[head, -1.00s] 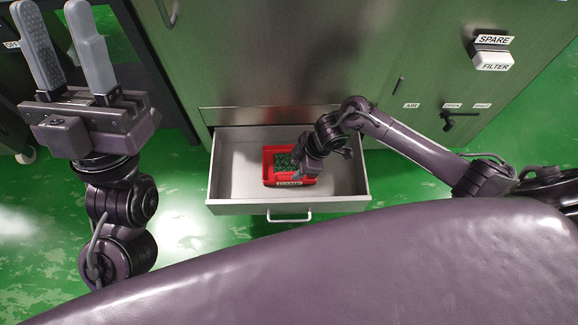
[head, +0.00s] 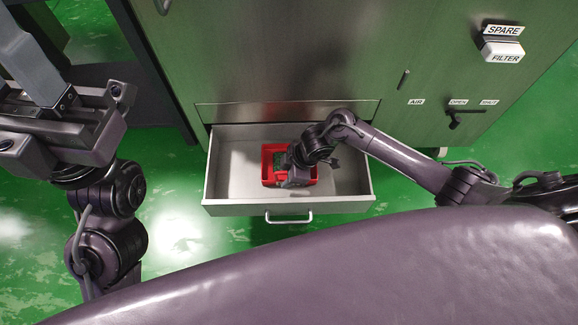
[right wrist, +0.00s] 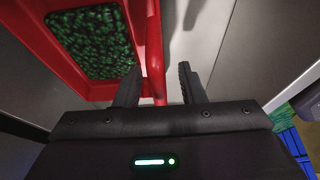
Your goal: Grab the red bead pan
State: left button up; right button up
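The red bead pan (head: 267,160) sits in the open drawer (head: 234,172), partly covered by my right gripper in the head view. In the right wrist view the red pan (right wrist: 85,12) holds green beads (right wrist: 92,42). My right gripper (right wrist: 158,72) is open, with one finger on each side of the pan's red side wall. I cannot tell whether the fingers touch it. The right gripper (head: 287,168) also shows from above, its fingertips hidden. My left gripper (head: 22,70) is empty at the left edge, partly cut off, its visible finger apart from the other's base.
The drawer juts out of a green-grey cabinet (head: 270,60), its handle (head: 290,218) in front. The drawer floor right of the pan is bare. A SPARE FILTER block (head: 502,50) and a valve lever (head: 454,122) are on the cabinet at the right.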

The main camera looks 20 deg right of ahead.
grip_shut()
jog(key=shift+w+r, duration=0.1)
dwell(1.2)
